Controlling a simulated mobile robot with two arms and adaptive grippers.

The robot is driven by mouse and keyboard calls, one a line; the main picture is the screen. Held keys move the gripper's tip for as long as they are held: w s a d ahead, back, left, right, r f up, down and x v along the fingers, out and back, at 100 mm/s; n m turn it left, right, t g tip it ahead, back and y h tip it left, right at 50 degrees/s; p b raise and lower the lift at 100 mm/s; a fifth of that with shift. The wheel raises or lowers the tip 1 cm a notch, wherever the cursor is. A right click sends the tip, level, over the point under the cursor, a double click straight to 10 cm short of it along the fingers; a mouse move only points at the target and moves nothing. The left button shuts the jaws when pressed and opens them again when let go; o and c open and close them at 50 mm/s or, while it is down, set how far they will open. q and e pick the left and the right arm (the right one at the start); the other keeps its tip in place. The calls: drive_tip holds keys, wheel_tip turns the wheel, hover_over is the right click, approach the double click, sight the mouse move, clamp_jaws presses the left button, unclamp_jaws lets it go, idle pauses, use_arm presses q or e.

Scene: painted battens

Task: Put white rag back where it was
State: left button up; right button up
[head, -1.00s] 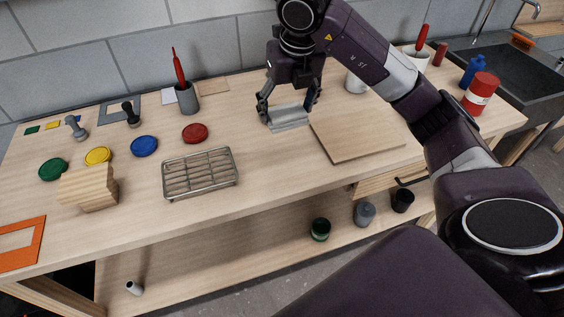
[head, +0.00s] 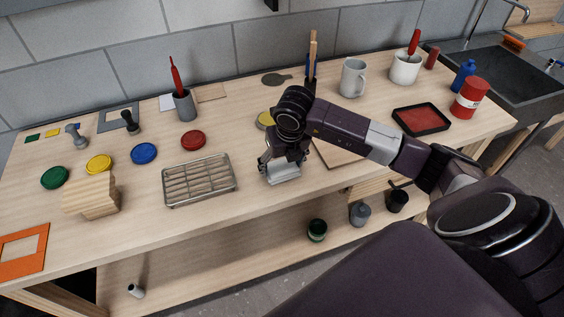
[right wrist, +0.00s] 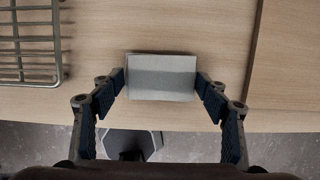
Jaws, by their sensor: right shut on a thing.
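My right gripper (head: 284,170) is shut on the white rag (head: 285,175), a small pale, flat folded shape. It holds the rag near the front edge of the bench, between the wire rack and the wooden board. In the right wrist view the white rag (right wrist: 160,77) lies between the two fingertips, one at each short side. I cannot tell whether the rag touches the bench top or is slightly above it. My left gripper is not in view.
The wire rack (head: 199,180) stands left of the gripper. A wooden board (head: 335,155) is to the right, partly behind my arm. A yellow-topped tin (head: 265,120) and a grey mug (head: 353,78) stand behind. A black tray with a red bottom (head: 421,119) lies at right.

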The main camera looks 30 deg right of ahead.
sight(285, 176)
drive_tip(key=shift+f, duration=0.1)
drive_tip(key=shift+f, duration=0.15)
drive_tip(key=o, duration=1)
drive_tip(key=shift+r, duration=0.3)
drive_tip(key=shift+b+v, duration=1.25)
drive_tip(key=shift+v, duration=4.7)
